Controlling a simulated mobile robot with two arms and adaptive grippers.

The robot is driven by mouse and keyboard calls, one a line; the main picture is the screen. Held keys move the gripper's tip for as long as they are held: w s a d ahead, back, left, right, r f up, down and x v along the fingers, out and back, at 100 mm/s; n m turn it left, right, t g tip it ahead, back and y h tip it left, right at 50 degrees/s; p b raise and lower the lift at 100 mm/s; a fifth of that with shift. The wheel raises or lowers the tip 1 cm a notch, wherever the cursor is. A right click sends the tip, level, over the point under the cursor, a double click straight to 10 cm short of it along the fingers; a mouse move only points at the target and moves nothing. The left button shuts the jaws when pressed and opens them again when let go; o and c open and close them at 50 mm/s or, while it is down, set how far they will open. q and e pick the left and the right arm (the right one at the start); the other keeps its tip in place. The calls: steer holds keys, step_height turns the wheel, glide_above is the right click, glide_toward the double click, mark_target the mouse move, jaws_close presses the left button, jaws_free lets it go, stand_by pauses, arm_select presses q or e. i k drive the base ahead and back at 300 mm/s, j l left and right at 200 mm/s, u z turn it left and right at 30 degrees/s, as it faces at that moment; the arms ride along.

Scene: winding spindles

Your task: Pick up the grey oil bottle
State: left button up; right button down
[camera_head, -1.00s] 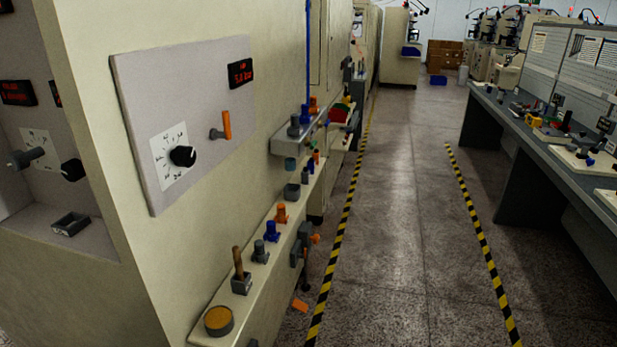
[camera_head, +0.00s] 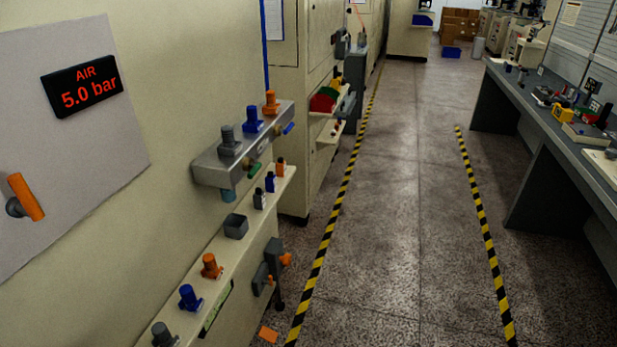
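A small dark grey bottle-like piece (camera_head: 260,199) stands upright on the long cream ledge (camera_head: 236,255) at the left. It is probably the grey oil bottle, but it is too small to be sure. A small blue one (camera_head: 270,182) and a small orange one (camera_head: 281,167) stand behind it in a row. An open grey square cup (camera_head: 236,226) sits nearer on the same ledge. Neither of my grippers is in view.
A metal bracket (camera_head: 212,173) with grey, blue and orange spindle-like parts juts out above the ledge. An orange knob-like piece (camera_head: 210,265) stands nearer on the ledge. The aisle floor (camera_head: 400,200) between yellow-black stripes is clear. A workbench (camera_head: 540,115) stands at right.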

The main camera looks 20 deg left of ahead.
mark_target(260, 197)
steer(key=i+l+u, duration=0.1)
steer(key=i+u, duration=0.15)
steer(key=i, duration=0.3)
steer(key=i+l+u, duration=0.2)
steer(key=i, duration=0.3)
steer(key=i+l+u, duration=0.25)
steer(key=i, duration=0.25)
